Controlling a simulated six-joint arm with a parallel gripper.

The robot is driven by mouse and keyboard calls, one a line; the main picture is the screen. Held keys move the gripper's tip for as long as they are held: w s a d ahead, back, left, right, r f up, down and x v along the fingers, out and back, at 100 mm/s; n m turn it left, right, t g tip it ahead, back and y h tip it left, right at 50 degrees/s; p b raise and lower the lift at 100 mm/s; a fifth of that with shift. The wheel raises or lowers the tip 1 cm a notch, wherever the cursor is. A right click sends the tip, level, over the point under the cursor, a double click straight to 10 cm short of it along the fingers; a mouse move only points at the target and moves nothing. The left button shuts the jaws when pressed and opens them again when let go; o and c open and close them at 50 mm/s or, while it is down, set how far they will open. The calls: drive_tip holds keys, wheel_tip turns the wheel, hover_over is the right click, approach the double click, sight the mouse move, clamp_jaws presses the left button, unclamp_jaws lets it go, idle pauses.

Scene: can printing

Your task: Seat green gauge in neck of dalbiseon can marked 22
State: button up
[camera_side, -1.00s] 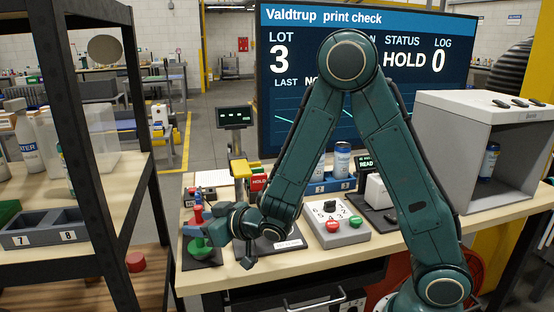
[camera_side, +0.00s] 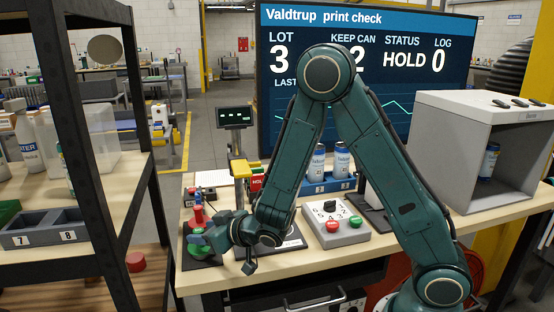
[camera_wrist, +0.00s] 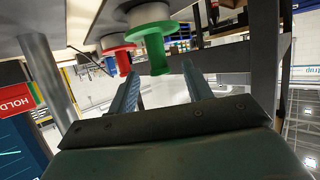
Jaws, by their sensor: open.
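The green gauge (camera_side: 198,251) stands at the left front of the bench, partly hidden by my gripper (camera_side: 204,240). In the wrist view its flange and stem (camera_wrist: 154,45) show just beyond my open fingers (camera_wrist: 161,70), with the stem end close to the gap between the tips. I see no finger closed on it. Two printed cans, one on the left (camera_side: 317,168) and one on the right (camera_side: 342,160), stand in a blue rack behind my arm. Another can (camera_side: 489,160) stands inside the grey booth. The number 22 cannot be read on any of them.
A red gauge (camera_wrist: 118,52) stands close beside the green one. A control box (camera_side: 336,224) with a dial and red and green buttons sits on the bench right of my gripper. The grey booth (camera_side: 459,175) stands at the right. A dark shelf post (camera_side: 85,140) rises at the left.

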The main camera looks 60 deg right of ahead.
sight(201, 231)
drive_tip(key=shift+x, duration=2.4)
drive_tip(key=shift+c, duration=0.4)
clamp_jaws()
